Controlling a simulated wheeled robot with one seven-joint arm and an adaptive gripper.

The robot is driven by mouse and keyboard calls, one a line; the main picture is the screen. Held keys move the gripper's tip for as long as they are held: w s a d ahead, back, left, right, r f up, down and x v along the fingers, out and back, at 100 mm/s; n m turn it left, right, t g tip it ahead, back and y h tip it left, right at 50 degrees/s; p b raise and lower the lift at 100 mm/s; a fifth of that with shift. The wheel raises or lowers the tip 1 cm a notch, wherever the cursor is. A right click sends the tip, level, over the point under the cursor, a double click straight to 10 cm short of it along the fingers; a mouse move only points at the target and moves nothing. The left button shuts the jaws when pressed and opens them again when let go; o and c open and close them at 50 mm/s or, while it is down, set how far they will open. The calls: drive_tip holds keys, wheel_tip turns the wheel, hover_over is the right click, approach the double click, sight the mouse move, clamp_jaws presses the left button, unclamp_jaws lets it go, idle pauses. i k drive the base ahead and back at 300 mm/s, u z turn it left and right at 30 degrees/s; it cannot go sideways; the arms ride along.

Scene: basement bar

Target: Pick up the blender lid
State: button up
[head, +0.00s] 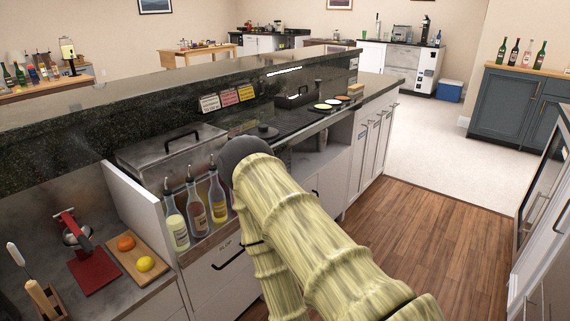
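A small dark round piece with a raised middle (268,131) lies on the back counter just beyond my arm. It looks like a lid, but it is too small to tell surely whether it is the blender lid. No blender can be made out near it. My bamboo-patterned arm reaches up from the lower right, and its dark rounded end part covers some of the counter just left of and nearer than this piece. My gripper's fingers do not show.
A steel lidded box (172,146) and several bottles with pour spouts (196,205) stand left of my arm. A cutting board (137,258) with fruit and a red juicer (95,271) are farther left. A raised dark ledge (180,92) runs behind. The wood floor (420,220) at right is clear.

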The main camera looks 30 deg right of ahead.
sight(263, 128)
drive_tip(key=z, duration=1.9)
drive_tip(key=i, duration=1.45)
drive_tip(key=u, duration=2.4)
